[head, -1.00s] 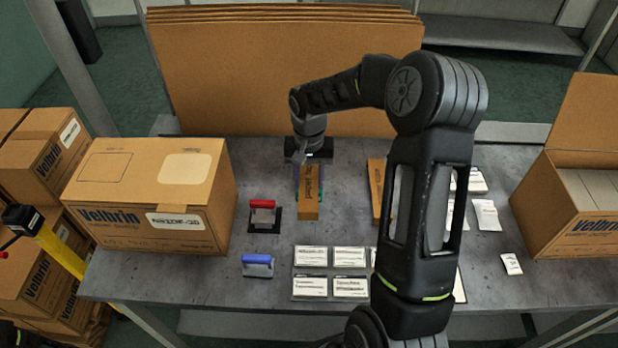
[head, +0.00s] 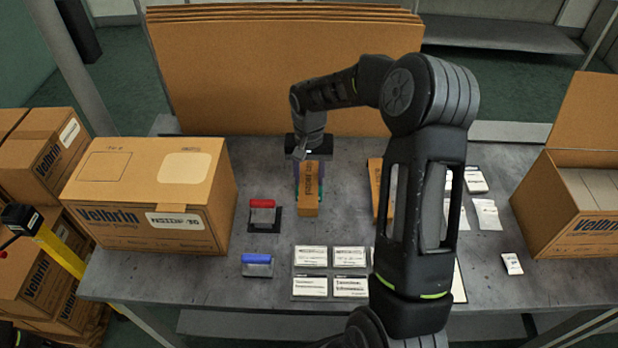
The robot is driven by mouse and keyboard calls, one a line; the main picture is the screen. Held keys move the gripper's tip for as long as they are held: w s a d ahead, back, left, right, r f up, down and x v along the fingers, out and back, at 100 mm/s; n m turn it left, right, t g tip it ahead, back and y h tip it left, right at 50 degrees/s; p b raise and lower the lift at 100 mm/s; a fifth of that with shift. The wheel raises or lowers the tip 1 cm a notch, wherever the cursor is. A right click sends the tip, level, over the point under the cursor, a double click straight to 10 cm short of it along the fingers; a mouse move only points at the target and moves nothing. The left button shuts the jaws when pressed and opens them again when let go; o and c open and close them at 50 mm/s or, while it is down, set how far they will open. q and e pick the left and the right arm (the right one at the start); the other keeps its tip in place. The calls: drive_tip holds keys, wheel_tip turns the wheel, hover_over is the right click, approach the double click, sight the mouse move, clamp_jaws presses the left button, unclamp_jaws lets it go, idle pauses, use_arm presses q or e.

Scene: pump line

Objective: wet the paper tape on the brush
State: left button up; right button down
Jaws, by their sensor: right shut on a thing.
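My right gripper (head: 309,158) reaches over the far middle of the grey table, jaws pointing down. It is shut on a brown, printed strip-like piece (head: 309,200), which looks like the paper tape. Narrow purple and teal edges show on either side of this piece. A second brown piece (head: 375,180) lies to its right, partly hidden by my right arm. I cannot make out a brush for certain. A red-handled tool (head: 263,205) on a dark base and a blue-handled tool (head: 257,258) stand left of the centre. My left gripper is out of view.
A closed carton (head: 150,205) stands on the table's left and an open carton (head: 580,205) on its right. Flat cardboard sheets (head: 240,70) stand along the back. Several white label cards (head: 311,256) lie in front, and white packets (head: 487,214) lie right of my arm.

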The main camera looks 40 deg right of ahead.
sight(310, 164)
drive_tip(key=shift+w+d, duration=0.35)
drive_tip(key=shift+w, duration=0.1)
drive_tip(key=shift+w+d, duration=0.1)
drive_tip(key=shift+w, duration=0.05)
drive_tip(key=shift+w+d, duration=0.75)
drive_tip(key=shift+w, duration=0.2)
drive_tip(key=shift+w+d+f+p, duration=0.1)
drive_tip(key=shift+w+d+p, duration=0.2)
drive_tip(key=shift+w+d, duration=0.6)
drive_tip(key=shift+w+a, duration=0.1)
drive_tip(key=shift+a, duration=0.1)
drive_tip(key=shift+s+a+b, duration=0.35)
drive_tip(key=shift+s+a, duration=0.4)
drive_tip(key=shift+s, duration=0.3)
